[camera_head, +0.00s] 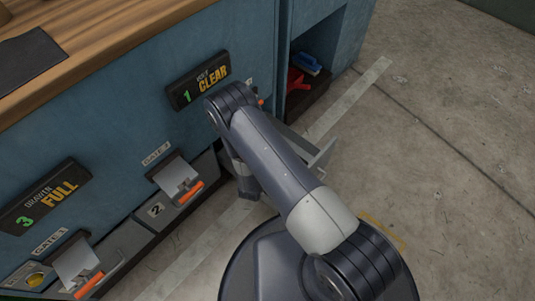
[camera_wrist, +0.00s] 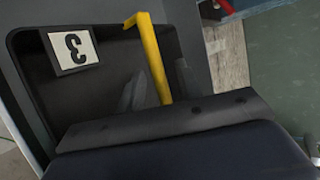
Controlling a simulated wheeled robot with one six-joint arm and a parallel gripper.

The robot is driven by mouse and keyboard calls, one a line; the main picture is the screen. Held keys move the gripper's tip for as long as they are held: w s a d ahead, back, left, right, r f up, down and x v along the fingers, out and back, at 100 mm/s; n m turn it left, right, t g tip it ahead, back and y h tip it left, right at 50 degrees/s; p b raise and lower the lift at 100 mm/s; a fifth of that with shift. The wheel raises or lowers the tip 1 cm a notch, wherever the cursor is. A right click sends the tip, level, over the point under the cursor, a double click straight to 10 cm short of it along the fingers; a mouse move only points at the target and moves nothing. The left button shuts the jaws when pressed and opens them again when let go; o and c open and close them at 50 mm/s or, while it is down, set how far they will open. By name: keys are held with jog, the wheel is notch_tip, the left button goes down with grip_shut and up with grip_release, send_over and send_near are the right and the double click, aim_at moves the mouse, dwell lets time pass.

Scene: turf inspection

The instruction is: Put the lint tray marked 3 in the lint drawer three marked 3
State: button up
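I cannot tell whether this is the lint tray or the drawer. My gripper (camera_head: 246,182) hangs low beside the blue cabinet, largely behind my arm. A sign reading drawer 3 full (camera_head: 46,197) is on the cabinet at the left. No drawer marked 3 shows clearly in the head view.
The blue cabinet (camera_head: 125,115) has a wooden top (camera_head: 95,35). Low gates with orange handles (camera_head: 190,193) line its front, one near a 2 label. A sign reads 1 clear (camera_head: 198,82). An open bay holds red and blue items (camera_head: 306,65). The concrete floor (camera_head: 440,110) at right is clear.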

jog(key=p+v, duration=0.2)
jog(key=v, duration=0.8)
jog(key=shift+p, duration=0.35)
dwell(0.6)
